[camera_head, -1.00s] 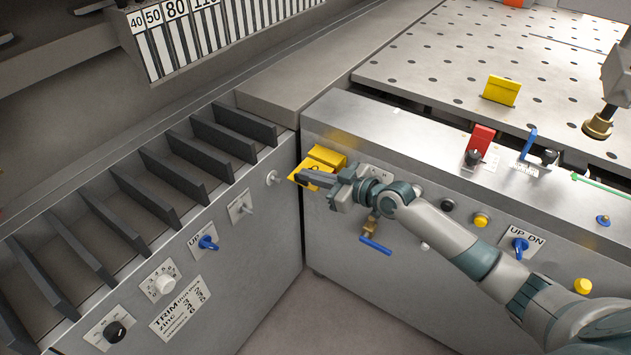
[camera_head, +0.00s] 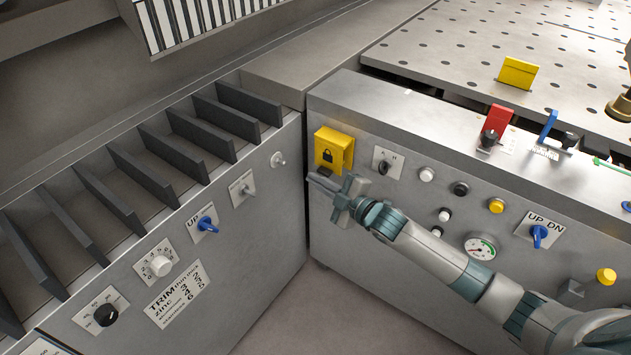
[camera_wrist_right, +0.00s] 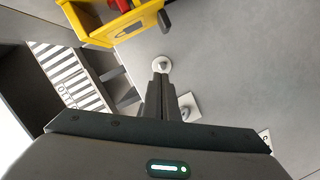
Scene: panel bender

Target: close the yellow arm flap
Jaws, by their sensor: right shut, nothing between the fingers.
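The yellow arm flap (camera_head: 333,146), with a black padlock sign, is on a yellow box at the left end of the right-hand front panel. It looks nearly upright over the box front. In the right wrist view the flap (camera_wrist_right: 118,32) stands partly away from the box, with a red part (camera_wrist_right: 120,5) showing behind it. A dark tab (camera_head: 324,171) sits at its lower edge. My right gripper (camera_head: 312,178) is shut and empty, just below the flap and apart from it. Its fingers (camera_wrist_right: 160,80) also show in the wrist view. My left gripper is not in view.
A round knob (camera_head: 277,160) on the left panel is close to the right fingertips. A black switch (camera_head: 384,163), a gauge (camera_head: 480,247) and a blue UP/DN switch (camera_head: 540,235) are on the right panel. The corner between the panels is open below.

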